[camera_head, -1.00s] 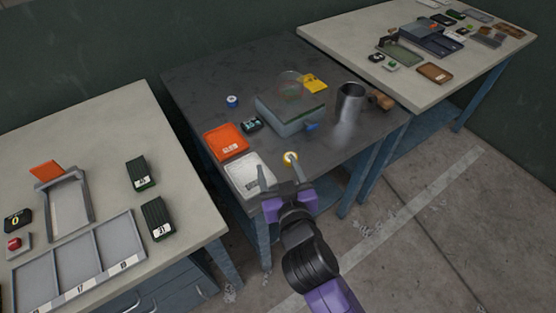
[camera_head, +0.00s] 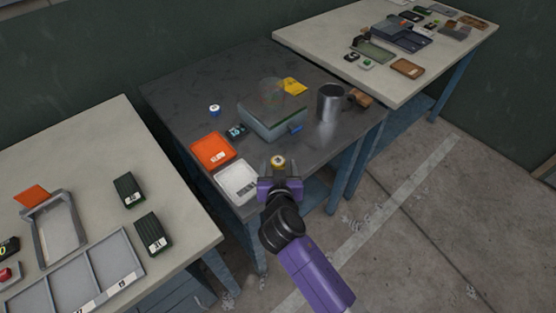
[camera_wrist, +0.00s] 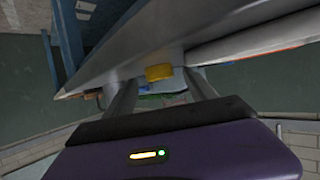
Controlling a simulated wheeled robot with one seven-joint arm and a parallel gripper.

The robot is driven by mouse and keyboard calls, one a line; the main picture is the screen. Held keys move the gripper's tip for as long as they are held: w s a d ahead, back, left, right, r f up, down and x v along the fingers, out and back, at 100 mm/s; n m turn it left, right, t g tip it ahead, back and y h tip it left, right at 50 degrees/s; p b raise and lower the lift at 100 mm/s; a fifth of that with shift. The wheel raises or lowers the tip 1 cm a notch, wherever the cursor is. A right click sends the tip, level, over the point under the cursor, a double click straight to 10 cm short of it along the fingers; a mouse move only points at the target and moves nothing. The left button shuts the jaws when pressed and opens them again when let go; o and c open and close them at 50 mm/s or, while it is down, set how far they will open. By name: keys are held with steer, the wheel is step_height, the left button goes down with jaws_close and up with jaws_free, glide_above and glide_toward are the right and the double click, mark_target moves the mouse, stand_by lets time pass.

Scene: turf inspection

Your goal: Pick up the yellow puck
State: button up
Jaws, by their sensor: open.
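The yellow puck (camera_head: 278,161) is a small yellow disc with a paler top, near the front edge of the dark grey table (camera_head: 190,95). My gripper (camera_head: 278,172) is open right at the near side of the puck, its fingers partly hard to make out in the head view. In the wrist view the puck (camera_wrist: 159,72) shows side-on between the two spread finger ends, with a gap on each side. I cannot tell how deep between the fingers it lies.
A white tray (camera_head: 237,184) and an orange tray (camera_head: 212,151) lie left of the puck. Pale tables flank the dark one.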

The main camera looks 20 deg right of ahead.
steer(key=shift+w+d+f, duration=0.2)
steer(key=shift+w+f, duration=0.1)
steer(key=shift+w, duration=0.35)
steer(key=shift+c, duration=0.5)
jaws_close()
steer(key=shift+r, duration=0.1)
